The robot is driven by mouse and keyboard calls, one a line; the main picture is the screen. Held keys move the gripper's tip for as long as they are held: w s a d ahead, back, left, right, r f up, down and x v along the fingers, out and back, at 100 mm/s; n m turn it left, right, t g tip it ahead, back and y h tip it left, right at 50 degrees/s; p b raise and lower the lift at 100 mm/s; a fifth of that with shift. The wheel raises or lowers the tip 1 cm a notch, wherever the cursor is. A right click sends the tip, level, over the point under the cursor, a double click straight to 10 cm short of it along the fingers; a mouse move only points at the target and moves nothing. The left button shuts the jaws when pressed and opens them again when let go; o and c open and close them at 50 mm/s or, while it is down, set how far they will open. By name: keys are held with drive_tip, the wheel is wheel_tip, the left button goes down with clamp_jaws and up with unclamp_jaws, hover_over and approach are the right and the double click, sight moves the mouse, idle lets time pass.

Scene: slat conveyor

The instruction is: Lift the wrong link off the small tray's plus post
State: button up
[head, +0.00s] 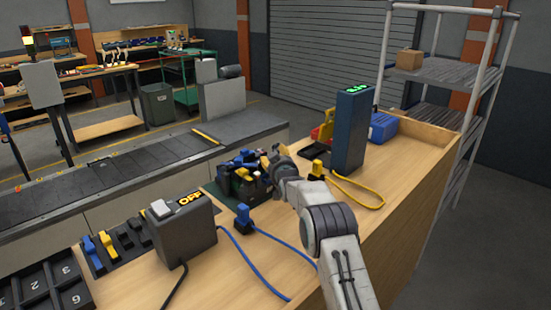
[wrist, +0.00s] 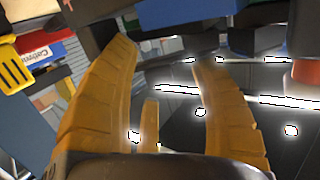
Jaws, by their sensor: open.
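My gripper (head: 271,164) is at the end of my arm, at a dark cluster of parts near the middle of the bench. In the wrist view its two orange fingers (wrist: 166,55) are apart, with no link visible between them. A small black tray (head: 122,258) on the bench at the left holds a blue link (head: 92,248), a yellow link (head: 110,246) and black pieces. The post shapes are too small to read, so I cannot tell which is the plus post or which link is wrong. My gripper is well to the right of this tray.
A grey box marked OFF (head: 187,232) stands right of the tray. A numbered black tray (head: 48,287) is at the front left. A blue plug (head: 243,218) with a cable and a dark tower (head: 351,130) stand on the bench. The conveyor (head: 95,182) runs behind.

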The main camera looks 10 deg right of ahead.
drive_tip(key=shift+w, duration=0.25)
drive_tip(key=shift+c, duration=0.3)
drive_tip(key=c, duration=1)
